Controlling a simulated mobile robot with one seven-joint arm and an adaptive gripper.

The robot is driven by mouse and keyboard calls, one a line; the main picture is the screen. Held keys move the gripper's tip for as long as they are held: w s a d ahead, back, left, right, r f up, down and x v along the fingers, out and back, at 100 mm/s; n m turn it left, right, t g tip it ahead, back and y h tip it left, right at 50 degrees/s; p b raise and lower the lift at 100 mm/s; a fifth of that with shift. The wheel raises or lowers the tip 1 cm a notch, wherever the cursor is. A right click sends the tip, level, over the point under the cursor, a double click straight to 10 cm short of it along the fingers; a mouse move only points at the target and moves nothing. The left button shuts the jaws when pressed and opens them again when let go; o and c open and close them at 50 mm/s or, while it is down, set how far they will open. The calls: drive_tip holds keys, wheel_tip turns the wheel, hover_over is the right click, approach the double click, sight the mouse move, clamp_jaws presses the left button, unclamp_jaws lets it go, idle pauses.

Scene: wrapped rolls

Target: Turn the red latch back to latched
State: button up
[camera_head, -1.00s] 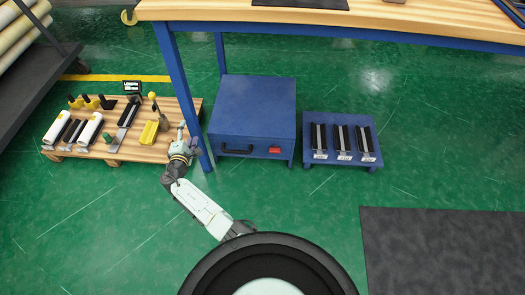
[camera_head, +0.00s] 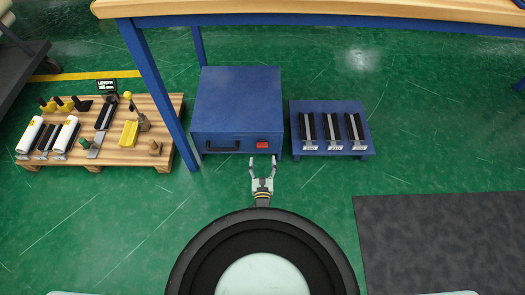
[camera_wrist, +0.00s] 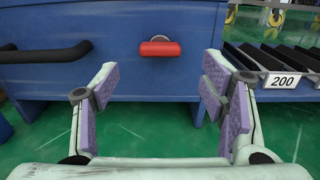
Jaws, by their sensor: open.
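The red latch (camera_head: 262,144) is on the lower right front of the blue box (camera_head: 238,98). In the wrist view the red latch (camera_wrist: 160,48) lies level on a small grey mount, ahead of and between my fingers and a little above them. My gripper (camera_head: 263,160) is open, empty and just in front of the latch. It does not appear to touch it. In the wrist view my gripper (camera_wrist: 160,90) shows its purple pads spread wide apart.
A black handle (camera_wrist: 45,54) sticks out left of the latch. A low blue stand (camera_head: 330,108) with several dark slots stands close on the right. A wooden pallet (camera_head: 110,155) with rolls and tools lies left. A table leg (camera_head: 155,90) stands between pallet and box.

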sight(262, 145)
drive_tip(key=w+b, duration=0.2)
drive_tip(key=w, duration=0.4)
drive_tip(key=shift+w, duration=0.25)
drive_tip(key=c, duration=1.1)
drive_tip(key=shift+c, duration=0.2)
